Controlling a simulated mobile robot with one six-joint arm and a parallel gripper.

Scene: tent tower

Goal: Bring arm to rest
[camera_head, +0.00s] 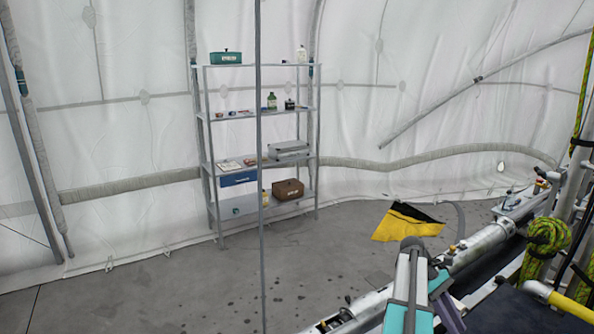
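No gripper fingers can be made out in the head view, so I cannot see whether my gripper is open or shut. A grey and teal jointed part with a purple piece stands at the bottom, right of the middle. I cannot tell whether it belongs to my arm.
A metal shelf rack (213,195) with boxes and bottles stands by the white tent wall (110,140). A yellow and black piece (405,222) shows right of the middle. Metal tubes (480,242) and a green rope coil (546,235) crowd the right. The grey floor (150,290) is clear at left.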

